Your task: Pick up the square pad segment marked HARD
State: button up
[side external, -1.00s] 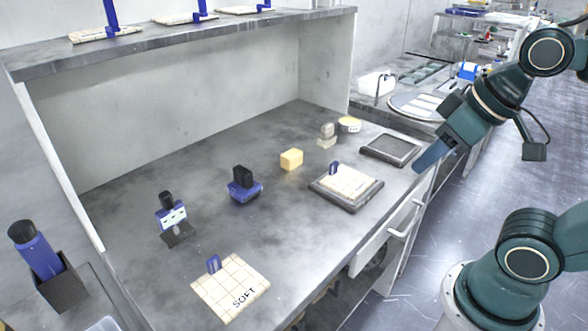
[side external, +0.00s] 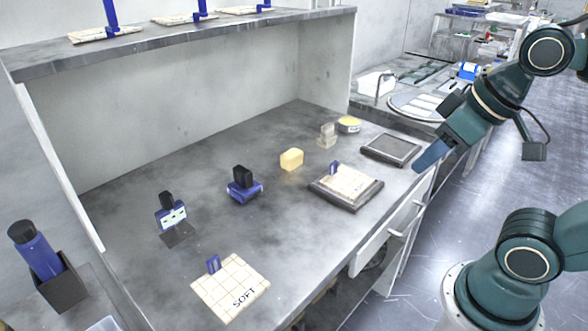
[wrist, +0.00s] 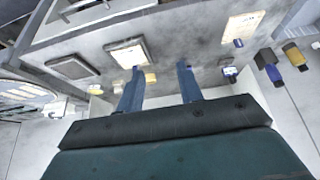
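A square cream pad (side external: 348,180) with a grid and a small blue tab lies on a dark square tray (side external: 345,202) near the bench's front edge; I cannot read any mark on it. It also shows in the wrist view (wrist: 125,53). A similar pad marked SOFT (side external: 230,288) lies flat on the bench at the front left, and in the wrist view it is at upper right (wrist: 241,28). My gripper (side external: 418,166) hangs to the right of the tray, apart from both pads. In the wrist view its two fingers (wrist: 160,68) are spread with nothing between them.
An empty dark tray (side external: 391,150) lies nearest my gripper. A yellow block (side external: 291,159), a clear block (side external: 327,135), a round yellow-topped tin (side external: 349,125), a blue-based tool (side external: 243,187) and a small blue stand (side external: 171,216) are on the bench. A shelf (side external: 180,38) overhangs the back.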

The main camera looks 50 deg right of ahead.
jog(key=w+d+r+n+g+y, duration=0.1)
jog(key=w+r+n+g, duration=0.1)
jog(key=w+n, duration=0.5)
jog(key=w+d+r+n+g+y, duration=0.1)
jog(key=w+d+r+n+y, duration=0.1)
jog(key=w, duration=0.9)
jog(key=w+d+f+n+g, duration=0.1)
jog(key=w+d+f+n, duration=0.3)
jog(key=d, duration=0.4)
jog(key=w+d+f+n+g+y, duration=0.1)
jog(key=w+d+f+n, duration=0.4)
jog(key=d+f, duration=0.2)
jog(key=shift+d+g, duration=0.3)
jog(key=shift+d, duration=0.2)
jog(key=shift+a+f+y, duration=0.15)
jog(key=shift+f+y, duration=0.05)
jog(key=shift+y, duration=0.1)
jog(key=shift+x, duration=4.15)
jog(key=shift+f, duration=0.15)
